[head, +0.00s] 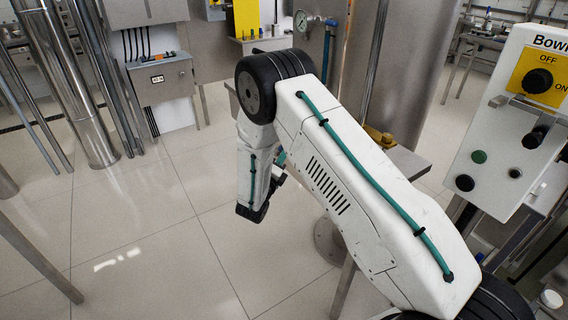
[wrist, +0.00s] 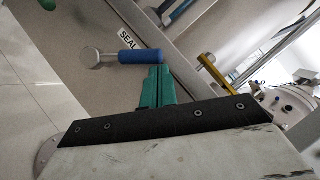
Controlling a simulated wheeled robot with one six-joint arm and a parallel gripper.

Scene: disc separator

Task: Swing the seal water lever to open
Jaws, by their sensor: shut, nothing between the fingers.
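The seal water lever (wrist: 140,57) shows in the wrist view as a blue grip on a metal stem with a round metal hub (wrist: 92,57) at its left end. It lies nearly level in the picture, beside a white label (wrist: 130,40) reading "SEAL". My gripper (wrist: 156,72) has green fingers shut together and empty. Their tips are just below the right end of the blue grip; I cannot tell if they touch it. In the head view the lever cannot be made out, and my arm largely hides the gripper.
A yellow-handled part (wrist: 215,72) is right of my fingers in the wrist view. In the head view, a "Bowl" OFF/ON panel (head: 508,130) stands at the right. A pressure gauge (head: 301,20) and large steel vessel (head: 405,70) are behind my arm. Open tiled floor (head: 140,220) lies left.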

